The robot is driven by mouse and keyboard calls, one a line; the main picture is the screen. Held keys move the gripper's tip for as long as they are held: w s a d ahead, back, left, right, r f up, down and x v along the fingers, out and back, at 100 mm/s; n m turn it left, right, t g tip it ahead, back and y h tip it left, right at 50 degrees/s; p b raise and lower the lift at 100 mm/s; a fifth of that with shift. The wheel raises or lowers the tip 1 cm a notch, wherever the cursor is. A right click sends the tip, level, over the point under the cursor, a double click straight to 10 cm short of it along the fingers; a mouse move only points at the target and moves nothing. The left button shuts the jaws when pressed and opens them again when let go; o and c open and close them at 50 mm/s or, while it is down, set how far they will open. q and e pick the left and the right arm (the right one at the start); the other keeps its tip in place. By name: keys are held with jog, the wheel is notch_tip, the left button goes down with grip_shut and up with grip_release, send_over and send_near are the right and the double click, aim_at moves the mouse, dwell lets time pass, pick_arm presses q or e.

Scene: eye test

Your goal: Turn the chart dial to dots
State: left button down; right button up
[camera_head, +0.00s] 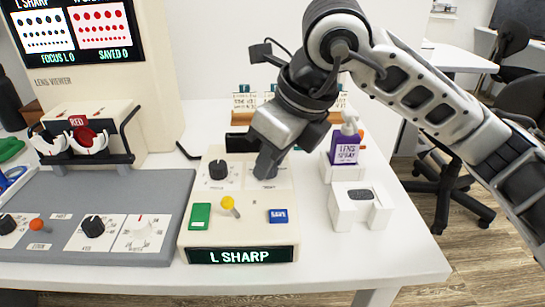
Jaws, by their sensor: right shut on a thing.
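A cream control box (239,235) stands near the table's front edge. Its black left dial (218,170) is uncovered, with small marks around it. My right gripper (268,165) comes down from the upper right and is shut on the box's right-hand dial, which it mostly hides. I cannot read that dial's pointer or label, so I cannot tell for sure that it is the chart dial. The box's display (240,256) reads "L SHARP". My left gripper is out of view.
The box also has a green button (200,216), a yellow-tipped lever (229,205) and a blue button (277,216). A grey panel (150,185) with knobs lies left. A purple lens spray bottle (345,148) and a white stand (359,207) are right. Front-right table is clear.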

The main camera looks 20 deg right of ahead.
dwell(0.3)
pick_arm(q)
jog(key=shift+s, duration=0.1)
pick_arm(e)
jog(key=o, duration=1)
jog(key=shift+r, duration=0.1)
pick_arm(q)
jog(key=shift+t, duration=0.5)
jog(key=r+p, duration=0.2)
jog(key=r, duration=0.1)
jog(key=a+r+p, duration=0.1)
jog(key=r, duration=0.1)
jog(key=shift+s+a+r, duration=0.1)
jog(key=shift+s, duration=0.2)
pick_arm(e)
jog(key=v, duration=1.6)
jog(key=shift+d, duration=0.1)
